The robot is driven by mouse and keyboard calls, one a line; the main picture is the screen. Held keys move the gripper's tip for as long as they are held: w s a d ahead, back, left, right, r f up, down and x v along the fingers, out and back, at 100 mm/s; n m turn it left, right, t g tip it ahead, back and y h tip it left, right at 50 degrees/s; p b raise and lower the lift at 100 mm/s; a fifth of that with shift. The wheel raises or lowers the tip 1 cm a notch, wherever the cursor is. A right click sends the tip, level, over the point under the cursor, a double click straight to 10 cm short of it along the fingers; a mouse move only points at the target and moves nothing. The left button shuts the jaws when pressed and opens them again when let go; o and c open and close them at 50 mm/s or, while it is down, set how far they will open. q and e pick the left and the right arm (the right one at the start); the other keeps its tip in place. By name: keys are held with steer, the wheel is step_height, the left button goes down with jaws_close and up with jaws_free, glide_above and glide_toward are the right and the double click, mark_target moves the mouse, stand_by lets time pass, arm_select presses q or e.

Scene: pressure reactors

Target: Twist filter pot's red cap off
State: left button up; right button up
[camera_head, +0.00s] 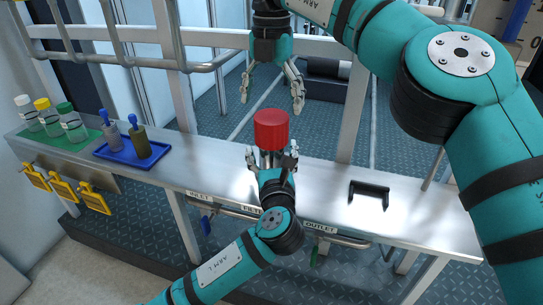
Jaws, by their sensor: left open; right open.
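The filter pot's red cap (271,130) is a red cylinder in the middle of the view, above the metal bench. A grey metal part of the filter pot (268,160) shows just under it; my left gripper hides most of the rest. My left gripper (271,156) is open, with its fingers on either side of the part just below the cap. I cannot tell whether they touch it. My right gripper (272,100) is open and points down above the red cap, its fingers spread wide to either side and empty.
On the bench (210,172) at the left are a blue tray (133,154) with two bottle-like tools and a green mat (48,141) with white-, yellow- and green-capped bottles. A black bracket (369,191) stands at the right. Yellow tags (62,188) hang at the front left. A pipe rail (150,64) runs behind.

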mark_target(272, 131)
arm_select(q)
jaws_close()
arm_select(e)
steer(key=m, duration=0.4)
steer(key=shift+f, duration=0.1)
steer(key=shift+f+m, duration=0.3)
step_height(272, 131, down, 7)
steer(key=shift+f, duration=0.15)
stand_by(0.3)
arm_select(q)
steer(key=shift+f, duration=0.1)
arm_select(e)
steer(key=shift+c, duration=0.5)
